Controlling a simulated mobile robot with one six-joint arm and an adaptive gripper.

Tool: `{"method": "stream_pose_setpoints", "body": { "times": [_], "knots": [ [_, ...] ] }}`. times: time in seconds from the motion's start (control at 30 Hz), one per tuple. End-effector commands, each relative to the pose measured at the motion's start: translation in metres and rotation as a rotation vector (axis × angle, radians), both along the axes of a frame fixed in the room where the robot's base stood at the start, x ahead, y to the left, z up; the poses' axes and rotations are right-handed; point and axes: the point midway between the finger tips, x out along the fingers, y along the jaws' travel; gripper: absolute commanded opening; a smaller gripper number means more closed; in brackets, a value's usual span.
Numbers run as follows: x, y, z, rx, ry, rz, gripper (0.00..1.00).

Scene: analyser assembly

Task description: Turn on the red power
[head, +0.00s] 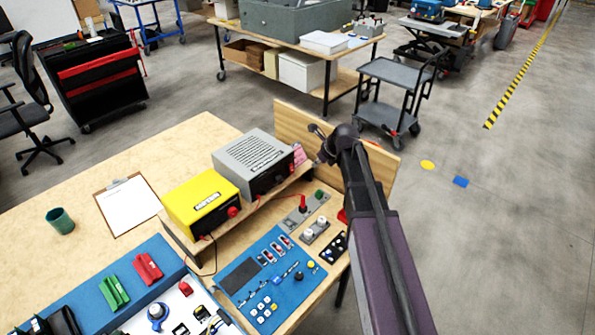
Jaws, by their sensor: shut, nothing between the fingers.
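Several red controls are on the workbench, and I cannot tell which one is the red power. A red upright lever (302,203) stands on a grey plate. A red knob (232,212) is on the front of the yellow box (198,196). My gripper (320,158) is small in view, shut and empty, above the bench's back right near the grey box. It appears apart from the lever; its fingertips are hard to make out.
A wooden back panel (290,122) rises behind my gripper. Grey plates with a green button (319,193) and white knobs (308,233) lie near the lever. A blue panel (240,279) with switches is in front. A clipboard (128,205) and green cup (60,220) are at left.

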Motion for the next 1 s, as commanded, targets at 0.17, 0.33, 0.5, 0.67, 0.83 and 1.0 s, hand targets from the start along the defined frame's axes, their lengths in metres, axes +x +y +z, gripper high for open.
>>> {"method": "stream_pose_setpoints", "body": {
  "times": [0.17,0.33,0.5,0.67,0.83,1.0],
  "knots": [
    [0.000,0.000,-0.001,0.001,-0.001,0.000,0.00],
    [0.003,0.002,-0.006,0.000,-0.001,0.001,0.00],
    [0.007,0.005,-0.016,0.000,-0.001,0.001,0.00],
    [0.012,0.010,-0.028,0.000,-0.001,0.002,0.00],
    [0.018,0.016,-0.041,0.000,-0.001,0.001,0.00],
    [0.024,0.022,-0.054,0.000,-0.001,0.001,0.00]
  ]
}}
